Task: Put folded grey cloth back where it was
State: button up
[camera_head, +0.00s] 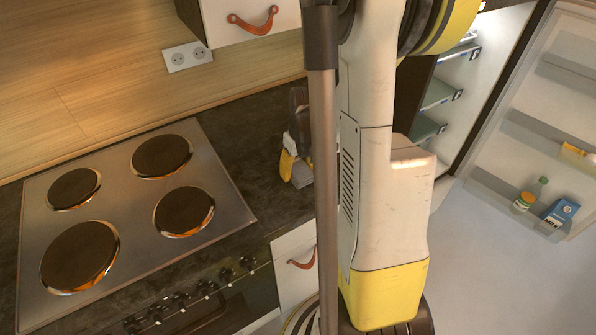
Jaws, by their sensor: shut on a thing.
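My gripper (291,161) shows only in part, small, over the dark worktop to the right of the stove, with my arm hiding its right side. It is shut on a small grey piece at its lower end, which looks like the folded grey cloth (302,176). The cloth's full shape is hidden. I cannot tell whether it touches the worktop.
A stove (130,215) with several dark hotplates fills the left. A wall socket (187,57) and a cabinet with a leather pull (254,22) are above. A drawer (291,264) is below. An open fridge door (540,110) with items on its shelf stands at right.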

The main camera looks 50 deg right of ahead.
aim_at(302, 172)
jog(key=shift+r, duration=0.1)
jog(key=shift+f, duration=0.2)
jog(key=o, duration=1)
jog(key=shift+r, duration=0.1)
notch_tip(302, 172, up, 12)
jog(key=s+p, duration=0.2)
jog(key=p, duration=0.2)
jog(key=s+a+r+n+t, duration=0.1)
jog(key=a+r, duration=0.2)
jog(key=a, duration=0.5)
jog(key=s+a+r+t, duration=0.1)
jog(key=a+r, duration=0.3)
jog(key=a, duration=0.5)
jog(key=s+a+r+n+t, duration=0.1)
jog(key=a+r+t, duration=0.2)
jog(key=a, duration=0.5)
jog(key=shift+s+a+r+n, duration=0.25)
jog(key=shift+n, duration=0.05)
